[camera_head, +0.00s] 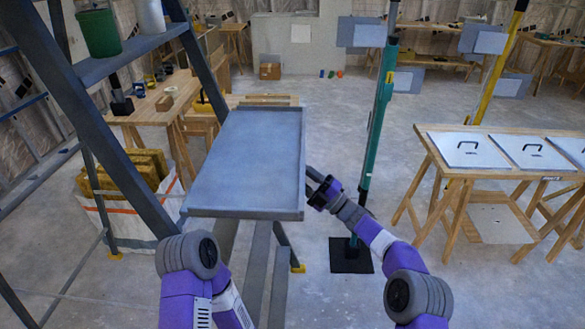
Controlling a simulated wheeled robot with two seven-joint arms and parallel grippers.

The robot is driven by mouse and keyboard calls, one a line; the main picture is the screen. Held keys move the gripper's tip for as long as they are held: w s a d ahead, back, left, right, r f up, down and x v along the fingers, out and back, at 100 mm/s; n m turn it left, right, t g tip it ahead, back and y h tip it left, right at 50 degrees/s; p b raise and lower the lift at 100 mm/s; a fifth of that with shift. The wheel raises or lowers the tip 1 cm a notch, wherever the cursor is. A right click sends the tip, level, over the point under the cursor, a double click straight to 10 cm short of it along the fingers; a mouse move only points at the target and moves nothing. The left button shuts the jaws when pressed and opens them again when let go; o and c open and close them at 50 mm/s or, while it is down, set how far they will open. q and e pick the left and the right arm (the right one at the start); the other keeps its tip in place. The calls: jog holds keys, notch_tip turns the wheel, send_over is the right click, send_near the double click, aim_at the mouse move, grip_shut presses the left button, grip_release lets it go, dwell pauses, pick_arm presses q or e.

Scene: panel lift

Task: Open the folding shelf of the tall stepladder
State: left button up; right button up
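The tall stepladder (95,125) is grey and stands at the left. Its upper shelf (128,58) holds a green bucket (99,32) and a white bucket (150,16). A grey rimmed panel (248,160), which looks like the folding shelf, spans the middle of the view, its broad face up. Whether it is level or tilted is hard to tell. My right gripper (314,178) is at the panel's right edge; contact and finger opening are unclear. My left arm rises below the panel's left corner, and its gripper does not show.
A green pole (381,125) on a black base (351,255) stands just right of my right gripper. A trestle table (446,167) with white panels is at the right. A bag of yellow material (150,165) stands behind the ladder. Open concrete floor lies beyond.

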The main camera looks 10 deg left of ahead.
jog(key=v, duration=0.2)
jog(key=shift+d+f, duration=0.2)
jog(key=shift+d, duration=0.05)
jog(key=d+f+m+t+h+p, duration=0.2)
jog(key=d+f+m+t+h, duration=0.3)
jog(key=f+m, duration=0.4)
jog(key=d+f+m+t+h+p, duration=0.1)
jog(key=d+f+m+t+h, duration=0.1)
jog(key=d+f+m+h, duration=0.55)
jog(key=s+d+f+m+g+h+p, duration=0.2)
jog(key=s+f+m+h, duration=0.1)
jog(key=s+f+m, duration=0.5)
jog(key=s+d+f+m+g+h, duration=0.1)
jog(key=s+d+f+m+g, duration=0.1)
jog(key=s, duration=0.8)
jog(key=s+d+f+m+g+p, duration=0.1)
jog(key=s+f+m+g, duration=0.3)
jog(key=s, duration=0.6)
jog(key=s+d+f+m+g+h+p, duration=0.1)
jog(key=s+d+f+m+g, duration=0.2)
jog(key=s, duration=0.7)
jog(key=shift+s+d+g+h, duration=0.2)
jog(key=shift+d+g+h, duration=0.15)
jog(key=shift+g, duration=0.45)
